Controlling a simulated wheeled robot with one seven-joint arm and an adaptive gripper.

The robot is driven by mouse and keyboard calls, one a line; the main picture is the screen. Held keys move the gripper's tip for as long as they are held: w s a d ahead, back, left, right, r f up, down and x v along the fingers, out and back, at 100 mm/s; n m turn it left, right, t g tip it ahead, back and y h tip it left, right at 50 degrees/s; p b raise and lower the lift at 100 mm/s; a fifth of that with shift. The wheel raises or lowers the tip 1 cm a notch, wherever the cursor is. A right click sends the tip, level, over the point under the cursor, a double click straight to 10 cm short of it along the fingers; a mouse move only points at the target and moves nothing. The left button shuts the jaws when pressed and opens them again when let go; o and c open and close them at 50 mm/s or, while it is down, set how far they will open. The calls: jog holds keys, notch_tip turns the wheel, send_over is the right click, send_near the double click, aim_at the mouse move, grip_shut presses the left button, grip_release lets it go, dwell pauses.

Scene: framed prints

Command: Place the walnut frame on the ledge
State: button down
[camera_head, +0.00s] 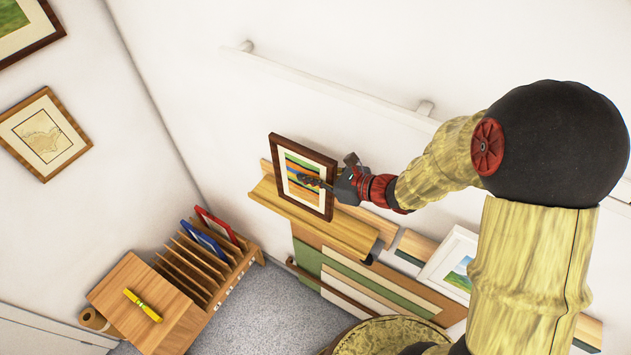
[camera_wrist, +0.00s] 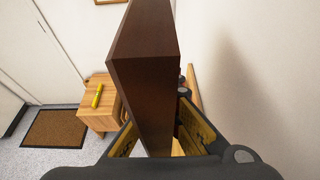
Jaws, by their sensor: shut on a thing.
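The walnut frame (camera_head: 330,172), dark brown around a striped colourful print, is upright at the light wooden ledge (camera_head: 352,236) on the wall. My gripper (camera_head: 330,185) is shut on its right side. The frame's lower edge is over or on the ledge's left and middle part; I cannot tell whether it touches. In the wrist view the frame (camera_wrist: 146,90) shows edge-on as a dark brown slab between my gripper's fingers (camera_wrist: 160,138), hiding most of the ledge. The ledge's right end is bare in the head view.
A white frame (camera_head: 434,266) leans at the lower right, beside stacked coloured boards (camera_head: 360,283). A slotted rack (camera_head: 190,262) holds red and blue frames. A yellow tool (camera_head: 143,305) lies on the wooden cabinet (camera_head: 120,290). A white rail (camera_head: 320,87) runs along the wall above.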

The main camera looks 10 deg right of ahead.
jog(key=w+d+f+p, duration=0.1)
jog(key=w+d+f, duration=0.1)
jog(key=f, duration=0.5)
jog(key=shift+w+d+f+p, duration=0.2)
jog(key=shift+w+f+p, duration=0.1)
jog(key=shift+w+p, duration=0.15)
jog(key=shift+f, duration=0.2)
jog(key=c, duration=2)
grip_release()
